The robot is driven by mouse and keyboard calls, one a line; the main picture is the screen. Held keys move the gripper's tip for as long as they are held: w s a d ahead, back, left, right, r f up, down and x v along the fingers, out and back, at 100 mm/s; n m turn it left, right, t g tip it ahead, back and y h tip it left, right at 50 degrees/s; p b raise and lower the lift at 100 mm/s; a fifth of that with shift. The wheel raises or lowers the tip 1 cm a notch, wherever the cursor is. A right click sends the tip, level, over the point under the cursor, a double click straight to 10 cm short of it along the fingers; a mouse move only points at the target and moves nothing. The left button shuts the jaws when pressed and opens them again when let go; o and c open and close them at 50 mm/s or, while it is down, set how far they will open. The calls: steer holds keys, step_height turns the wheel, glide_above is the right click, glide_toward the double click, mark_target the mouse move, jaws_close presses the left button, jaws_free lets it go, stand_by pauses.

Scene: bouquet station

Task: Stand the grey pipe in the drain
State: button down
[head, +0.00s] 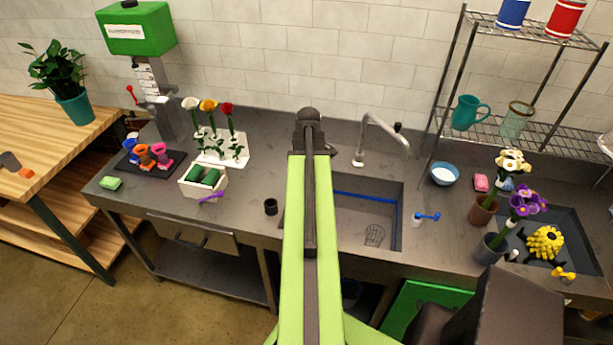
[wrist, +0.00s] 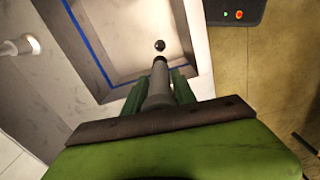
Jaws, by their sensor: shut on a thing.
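The grey pipe (wrist: 158,85) is in my gripper (wrist: 158,90), between its two green fingers, in the wrist view. Its far end points at the drain (wrist: 160,46), a small dark round hole in the pale sink floor. The pipe's tip looks just beside the hole in the picture, and I cannot tell how high it is above it. In the head view my arm reaches over the sink (head: 352,215) and hides the gripper, the pipe and the drain.
A faucet (head: 366,140) stands behind the sink. A small black cup (head: 270,207) is on the counter left of the sink, and a blue-handled item (head: 425,217) is on its right edge. Potted flowers (head: 487,208) stand further right. The sink's walls surround the drain.

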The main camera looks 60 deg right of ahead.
step_height(320, 180, down, 25)
steer(key=b, duration=2.4)
steer(key=shift+b, duration=0.4)
steer(key=shift+f+b, duration=0.95)
steer(key=shift+f, duration=0.15)
steer(key=shift+f+b, duration=0.65)
steer(key=shift+b, duration=0.15)
steer(key=c, duration=0.9)
jaws_free()
steer(key=shift+r, duration=0.1)
